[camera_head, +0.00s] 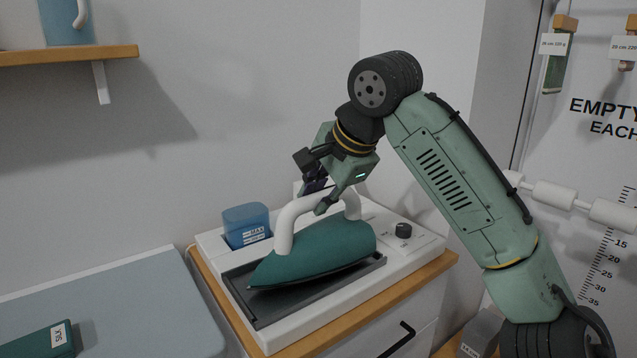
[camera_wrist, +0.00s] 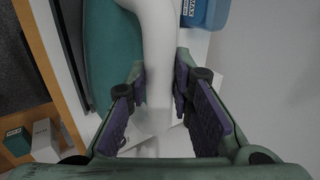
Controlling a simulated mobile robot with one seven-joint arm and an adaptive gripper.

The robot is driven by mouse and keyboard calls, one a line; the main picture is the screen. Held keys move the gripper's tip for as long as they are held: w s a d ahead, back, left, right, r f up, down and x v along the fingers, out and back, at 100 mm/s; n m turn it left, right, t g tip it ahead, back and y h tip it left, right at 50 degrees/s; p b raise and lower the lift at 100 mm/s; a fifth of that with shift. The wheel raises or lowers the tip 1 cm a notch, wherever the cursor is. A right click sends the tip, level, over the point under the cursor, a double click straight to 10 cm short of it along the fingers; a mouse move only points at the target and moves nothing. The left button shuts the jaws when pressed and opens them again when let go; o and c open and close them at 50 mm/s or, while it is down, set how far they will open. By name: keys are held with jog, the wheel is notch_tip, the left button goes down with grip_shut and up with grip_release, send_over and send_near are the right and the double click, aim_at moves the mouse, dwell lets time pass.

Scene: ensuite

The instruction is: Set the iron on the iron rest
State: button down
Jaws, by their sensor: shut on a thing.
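The iron (camera_head: 325,250) has a teal body and a white arched handle. It is at the dark grey rest plate (camera_head: 262,310) on a white base unit, its tip toward the lower left. I cannot tell whether its sole touches the plate all along. My gripper (camera_head: 322,200) reaches down from above and is shut on the iron's handle. In the wrist view, the purple-padded fingers of my gripper (camera_wrist: 165,108) stand on both sides of the white handle (camera_wrist: 158,60). The teal iron body (camera_wrist: 112,45) shows beside it.
A blue water tank (camera_head: 246,222) stands at the base's back left, and a black knob (camera_head: 403,230) is at its right. The unit sits on a wood-topped cabinet (camera_head: 330,329). A grey ironing surface (camera_head: 120,300) is at left, holding a dark green box (camera_head: 40,343). A shelf (camera_head: 70,54) hangs upper left.

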jog(key=shift+f, duration=0.45)
jog(key=c, duration=1.4)
grip_release()
jog(key=b+v, duration=0.1)
jog(key=v, duration=1.1)
jog(key=shift+s, duration=0.1)
